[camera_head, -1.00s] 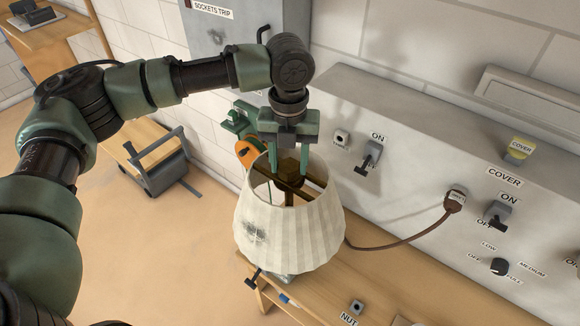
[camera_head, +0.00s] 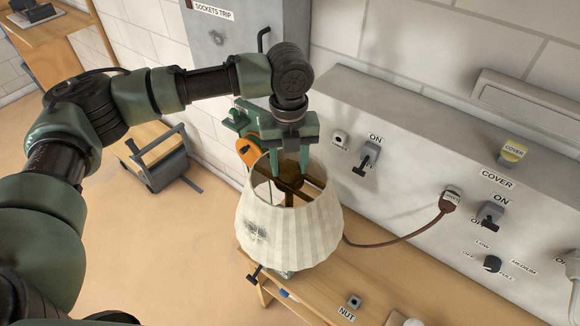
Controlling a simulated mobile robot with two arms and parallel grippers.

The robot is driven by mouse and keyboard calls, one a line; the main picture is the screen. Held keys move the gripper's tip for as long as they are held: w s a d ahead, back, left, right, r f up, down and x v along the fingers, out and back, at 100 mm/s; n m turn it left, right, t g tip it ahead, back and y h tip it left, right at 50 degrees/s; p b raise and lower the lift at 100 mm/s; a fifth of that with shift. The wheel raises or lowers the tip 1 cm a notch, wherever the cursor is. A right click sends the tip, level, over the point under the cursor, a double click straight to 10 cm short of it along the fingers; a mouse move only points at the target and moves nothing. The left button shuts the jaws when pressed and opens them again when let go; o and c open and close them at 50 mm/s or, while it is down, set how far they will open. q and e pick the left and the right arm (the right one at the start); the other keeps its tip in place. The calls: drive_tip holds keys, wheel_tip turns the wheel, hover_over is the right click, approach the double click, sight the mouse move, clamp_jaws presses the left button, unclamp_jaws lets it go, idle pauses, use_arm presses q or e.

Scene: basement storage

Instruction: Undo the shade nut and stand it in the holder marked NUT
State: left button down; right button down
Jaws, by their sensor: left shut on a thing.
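A lamp with a pleated cream shade (camera_head: 298,232) stands upright on the wooden bench below the wall panel. The shade has a dark smudge on its front left. My left gripper (camera_head: 290,175) points down into the open top of the shade. Its green fingers are shut on the dark shade nut (camera_head: 291,170), at the middle of the brown shade frame. The fingertips partly hide the nut. The small grey holder (camera_head: 354,302) with the NUT label (camera_head: 346,314) is on the bench, to the right of the lamp. My right gripper is not in view.
A brown cord (camera_head: 395,240) runs from behind the lamp to a plug (camera_head: 450,199) in the panel (camera_head: 405,160), which has switches and a knob. An orange and green tool (camera_head: 246,146) is close behind the shade.

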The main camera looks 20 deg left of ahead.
use_arm(q)
drive_tip(key=shift+r+n+p, duration=0.1)
drive_tip(key=shift+n+p, duration=1.3)
drive_tip(key=shift+p, duration=0.25)
drive_tip(key=shift+n, duration=0.3)
drive_tip(key=shift+n+p, duration=0.5)
drive_tip(key=shift+p, duration=0.1)
drive_tip(key=shift+n, duration=0.8)
drive_tip(key=n, duration=0.3)
drive_tip(key=shift+n, duration=0.3)
drive_tip(key=n, duration=0.5)
drive_tip(key=shift+n, duration=0.3)
